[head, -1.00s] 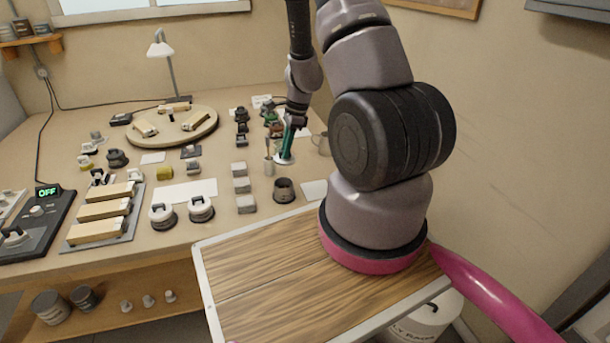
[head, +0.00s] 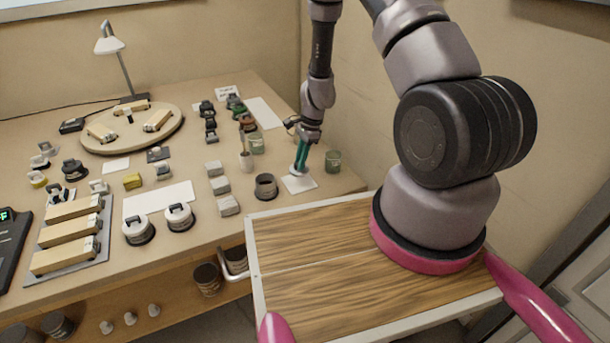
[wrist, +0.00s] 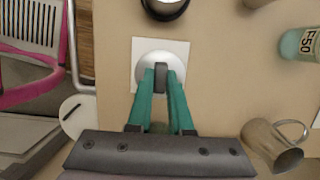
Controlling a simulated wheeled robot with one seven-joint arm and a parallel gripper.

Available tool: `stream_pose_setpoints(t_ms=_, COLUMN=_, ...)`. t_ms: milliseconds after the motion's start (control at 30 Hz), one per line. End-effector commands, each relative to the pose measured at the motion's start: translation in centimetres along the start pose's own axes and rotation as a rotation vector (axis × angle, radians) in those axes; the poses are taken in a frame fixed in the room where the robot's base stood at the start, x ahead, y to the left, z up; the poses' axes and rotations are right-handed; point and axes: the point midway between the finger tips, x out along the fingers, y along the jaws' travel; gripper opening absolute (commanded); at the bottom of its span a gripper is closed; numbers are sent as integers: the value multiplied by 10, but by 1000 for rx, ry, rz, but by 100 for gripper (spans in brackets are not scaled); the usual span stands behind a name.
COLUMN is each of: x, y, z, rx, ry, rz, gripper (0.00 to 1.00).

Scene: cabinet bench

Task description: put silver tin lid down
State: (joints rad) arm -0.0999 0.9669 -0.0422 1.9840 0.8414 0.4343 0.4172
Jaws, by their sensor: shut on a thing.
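The silver tin lid (wrist: 146,67) is a pale round disc with a dark upright grip in the wrist view. My gripper (wrist: 160,80) has its two green fingers closed on that grip. The lid is over a white square card (wrist: 178,47) and covers much of its middle. In the head view, my gripper (head: 301,163) points down and the lid (head: 297,172) shows low at the card (head: 304,185), near the bench's right end. I cannot tell whether the lid touches the card.
A dark open tin (head: 265,187) stands left of the card. A metal mug (wrist: 268,146) is close to my gripper in the wrist view. Lidded tins (head: 138,230) and a white sheet (head: 160,199) lie further left.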

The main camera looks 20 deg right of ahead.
Motion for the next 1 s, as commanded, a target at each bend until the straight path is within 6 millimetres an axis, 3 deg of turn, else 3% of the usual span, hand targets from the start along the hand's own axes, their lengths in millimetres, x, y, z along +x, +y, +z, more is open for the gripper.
stream_pose_setpoints(t_ms=433, x=49, y=1, z=-14, rx=2, ry=-1, rz=1, gripper=0)
stream_pose_setpoints(t_ms=833, x=55, y=0, z=-16, rx=0, ry=0, rz=0, gripper=0)
stream_pose_setpoints(t_ms=867, x=55, y=0, z=-15, rx=0, ry=0, rz=-1, gripper=30)
stream_pose_setpoints(t_ms=900, x=55, y=0, z=-15, rx=0, ry=0, rz=0, gripper=45)
stream_pose_setpoints(t_ms=1000, x=54, y=0, z=-15, rx=0, ry=0, rz=0, gripper=48)
